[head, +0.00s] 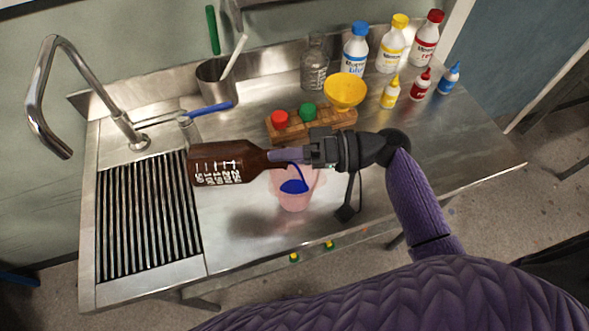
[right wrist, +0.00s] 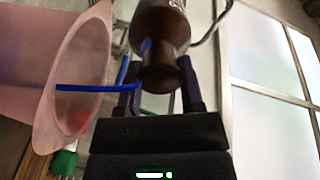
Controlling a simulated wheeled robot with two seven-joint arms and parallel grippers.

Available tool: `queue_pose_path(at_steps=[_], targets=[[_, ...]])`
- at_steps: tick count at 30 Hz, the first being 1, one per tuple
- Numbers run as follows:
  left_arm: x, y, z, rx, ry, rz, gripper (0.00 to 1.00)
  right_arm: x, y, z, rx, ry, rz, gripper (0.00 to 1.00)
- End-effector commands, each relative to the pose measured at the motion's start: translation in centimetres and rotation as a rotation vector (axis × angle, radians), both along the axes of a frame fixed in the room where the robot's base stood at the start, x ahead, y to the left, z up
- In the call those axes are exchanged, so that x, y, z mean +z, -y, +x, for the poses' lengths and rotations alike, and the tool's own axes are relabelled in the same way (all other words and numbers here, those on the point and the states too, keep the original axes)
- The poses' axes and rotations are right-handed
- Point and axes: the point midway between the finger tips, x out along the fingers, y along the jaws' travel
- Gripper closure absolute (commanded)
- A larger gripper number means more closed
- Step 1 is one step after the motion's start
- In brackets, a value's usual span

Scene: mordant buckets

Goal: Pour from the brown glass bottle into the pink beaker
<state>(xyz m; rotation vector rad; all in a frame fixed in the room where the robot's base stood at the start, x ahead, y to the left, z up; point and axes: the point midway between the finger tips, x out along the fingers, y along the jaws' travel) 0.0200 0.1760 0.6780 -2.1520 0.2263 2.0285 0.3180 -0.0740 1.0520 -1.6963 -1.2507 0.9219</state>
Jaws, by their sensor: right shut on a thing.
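The brown glass bottle (head: 225,164) with white markings lies on its side in the air over the counter, its base to the left. My right gripper (head: 288,156) is shut on its neck, which also shows between the fingers in the right wrist view (right wrist: 160,75). A blue stream (head: 299,175) runs from the bottle's mouth into the pink beaker (head: 294,201). Blue liquid (head: 293,187) shows in the beaker. The beaker stands upright below the mouth and also shows at left in the right wrist view (right wrist: 85,75). My left gripper is not in view.
A wooden rack (head: 342,119) with red and green caps and a yellow bowl (head: 345,90) stand behind the beaker. Several bottles stand at the back right. A steel pot (head: 217,85), a faucet (head: 70,70) and a drain grate (head: 145,215) are at left.

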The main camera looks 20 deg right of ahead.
Motion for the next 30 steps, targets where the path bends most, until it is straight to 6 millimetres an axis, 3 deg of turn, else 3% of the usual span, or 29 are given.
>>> queue_pose_path(at_steps=[30], targets=[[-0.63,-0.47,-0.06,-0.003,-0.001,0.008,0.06,0.04,0.04,0.0,0.0,0.01,0.036,1.0]])
